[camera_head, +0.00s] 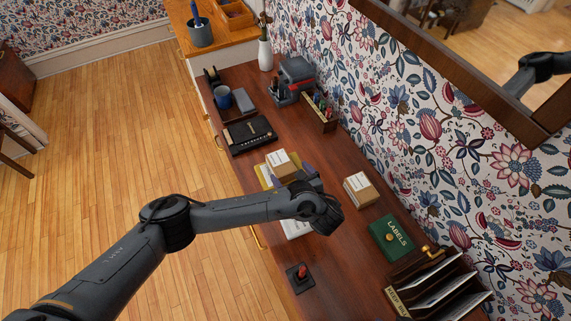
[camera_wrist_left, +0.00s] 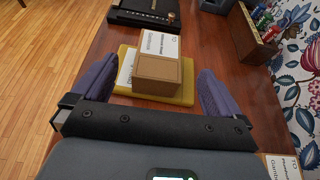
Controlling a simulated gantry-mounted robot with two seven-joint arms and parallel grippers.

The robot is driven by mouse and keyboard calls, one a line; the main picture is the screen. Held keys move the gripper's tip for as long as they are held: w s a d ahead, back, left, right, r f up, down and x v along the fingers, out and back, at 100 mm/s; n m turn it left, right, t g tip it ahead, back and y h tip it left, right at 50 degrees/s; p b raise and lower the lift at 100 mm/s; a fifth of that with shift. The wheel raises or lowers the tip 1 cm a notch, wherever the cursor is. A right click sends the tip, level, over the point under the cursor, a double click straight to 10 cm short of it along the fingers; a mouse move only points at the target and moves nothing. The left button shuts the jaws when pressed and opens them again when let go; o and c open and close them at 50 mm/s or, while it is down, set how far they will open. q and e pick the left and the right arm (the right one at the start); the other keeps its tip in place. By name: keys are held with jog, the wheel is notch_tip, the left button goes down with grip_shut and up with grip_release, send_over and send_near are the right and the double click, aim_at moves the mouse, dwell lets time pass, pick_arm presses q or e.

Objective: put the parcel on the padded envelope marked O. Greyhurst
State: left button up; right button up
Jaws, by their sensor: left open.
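A brown parcel (camera_head: 282,165) with a white label on top sits on a yellow padded envelope (camera_head: 262,173) on the dark wooden desk. In the left wrist view the parcel (camera_wrist_left: 160,72) rests on the envelope (camera_wrist_left: 185,98), whose own white label (camera_wrist_left: 125,68) is partly covered; I cannot read the name. My left gripper (camera_head: 296,178) is open just behind the parcel; in its wrist view the purple fingers (camera_wrist_left: 157,72) stand apart on either side, with gaps to the box. A second brown box (camera_head: 360,190) with a white label stands to the right. My right gripper is not in view.
A green labels box (camera_head: 391,237) and a letter rack (camera_head: 435,283) stand at the near right. A stamp (camera_head: 300,275) is near the front edge. The patterned wall borders the desk's right side.

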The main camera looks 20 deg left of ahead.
pick_arm(q)
jog(key=shift+v, duration=2.15)
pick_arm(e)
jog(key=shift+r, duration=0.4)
